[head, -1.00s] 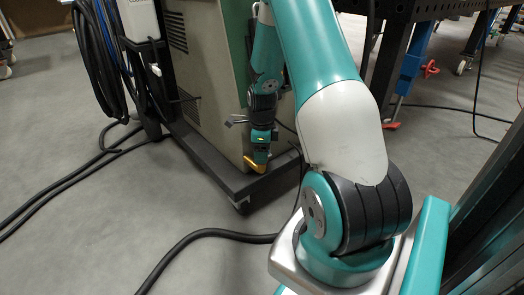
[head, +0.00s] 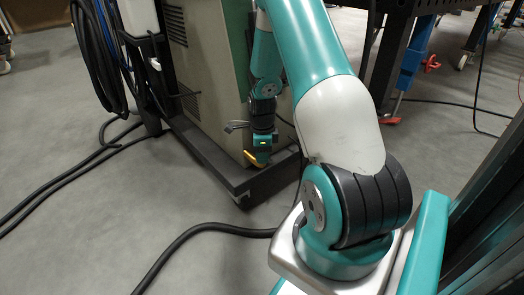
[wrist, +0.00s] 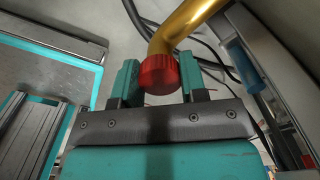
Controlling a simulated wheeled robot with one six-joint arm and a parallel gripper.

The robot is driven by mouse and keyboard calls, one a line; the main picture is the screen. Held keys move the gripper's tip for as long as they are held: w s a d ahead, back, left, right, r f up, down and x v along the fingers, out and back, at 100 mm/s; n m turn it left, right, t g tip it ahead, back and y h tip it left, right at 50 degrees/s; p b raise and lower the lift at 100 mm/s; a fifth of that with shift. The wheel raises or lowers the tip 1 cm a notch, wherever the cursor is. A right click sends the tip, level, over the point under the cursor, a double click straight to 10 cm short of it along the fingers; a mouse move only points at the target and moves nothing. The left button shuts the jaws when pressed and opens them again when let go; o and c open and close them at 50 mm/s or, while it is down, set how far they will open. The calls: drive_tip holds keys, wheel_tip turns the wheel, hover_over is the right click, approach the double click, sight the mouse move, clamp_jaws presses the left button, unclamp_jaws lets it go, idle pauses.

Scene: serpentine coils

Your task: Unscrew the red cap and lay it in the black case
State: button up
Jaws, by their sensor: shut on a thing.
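The red cap (wrist: 158,73) is ridged and sits on the end of a bent gold pipe (wrist: 186,28) in the wrist view. The cap is between the two teal fingers of my gripper (wrist: 157,80), which is shut on it. In the head view my gripper (head: 261,146) is low beside the cabinet's lower corner, with the gold pipe (head: 257,160) just below it. The cap cannot be made out there. I cannot identify the black case in either view.
A beige and green cabinet (head: 207,75) stands on a dark wheeled base (head: 240,187) beside my gripper. Black cables (head: 165,262) lie on the grey floor. A dark bench with blue legs (head: 415,55) stands at the back right. Open floor lies at the left.

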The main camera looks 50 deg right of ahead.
drive_tip(key=shift+n+p, duration=0.3)
drive_tip(key=shift+n, duration=0.6)
drive_tip(key=shift+r+n+p, duration=0.15)
drive_tip(key=shift+n+p, duration=0.55)
drive_tip(key=shift+n, duration=0.9)
drive_tip(key=shift+s+p, duration=0.1)
drive_tip(key=shift+p, duration=0.35)
drive_tip(key=shift+n+p, duration=0.55)
drive_tip(key=shift+n, duration=1.05)
